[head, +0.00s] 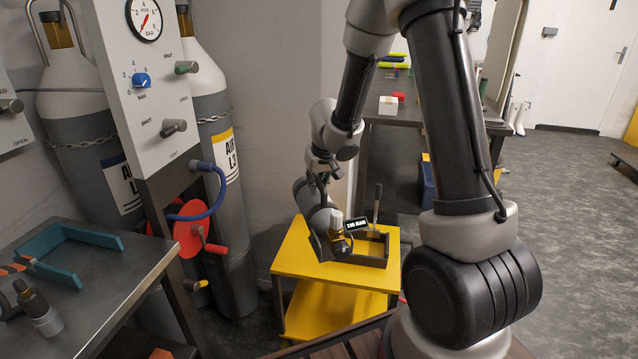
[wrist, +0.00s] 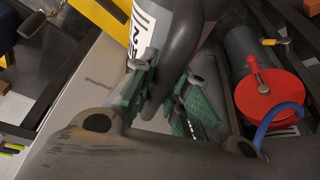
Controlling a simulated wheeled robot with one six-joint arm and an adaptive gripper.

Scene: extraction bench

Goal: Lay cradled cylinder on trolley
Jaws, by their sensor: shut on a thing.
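A grey cylinder (head: 316,212) with a brass valve (head: 338,236) is tilted, its valve end low and toward me, in front of the yellow trolley top (head: 298,262). A black tag with white lettering (head: 358,225) shows beside the valve. A dark open frame (head: 375,262) sits on the trolley, overlapped by the valve end; I cannot tell whether the two touch. My gripper (head: 322,178) is shut on the cylinder's upper part. In the wrist view, the green-padded fingers of my gripper (wrist: 165,95) close around its dark body (wrist: 190,45), next to a white label.
Tall chained gas cylinders (head: 215,110) and a gauge panel (head: 150,75) stand at left, with a red reel (head: 190,232) and blue hose. A metal bench (head: 110,290) at front left holds a teal bracket (head: 70,245). Another bench (head: 398,112) stands behind. Open floor lies at right.

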